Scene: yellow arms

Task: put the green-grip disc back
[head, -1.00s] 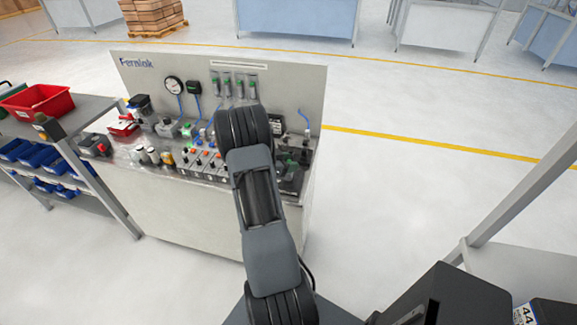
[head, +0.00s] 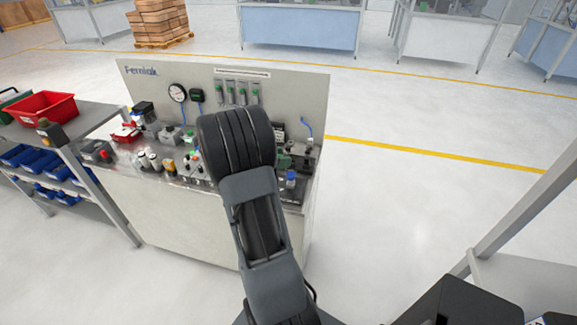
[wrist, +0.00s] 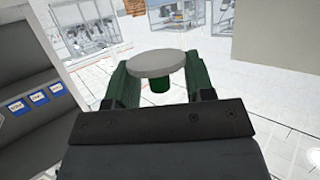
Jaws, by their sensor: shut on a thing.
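The green-grip disc shows in the wrist view as a flat pale grey disc (wrist: 157,64) with a short green grip (wrist: 159,85) under it. My gripper (wrist: 161,80) has its green fingers on either side of the grip and is shut on it, with the disc's face beyond the fingers. The disc hangs clear of any surface in that view. In the head view my arm's dark links hide the gripper and the disc. The place where the disc belongs cannot be made out.
A test bench (head: 225,225) with an upright back panel (head: 300,92) carries gauges, valves and small fittings. A shelf rack with a red bin (head: 40,107) and blue bins (head: 35,157) stands left. In the wrist view a grey shelf unit (wrist: 25,75) is near at left. Floor right of the bench is clear.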

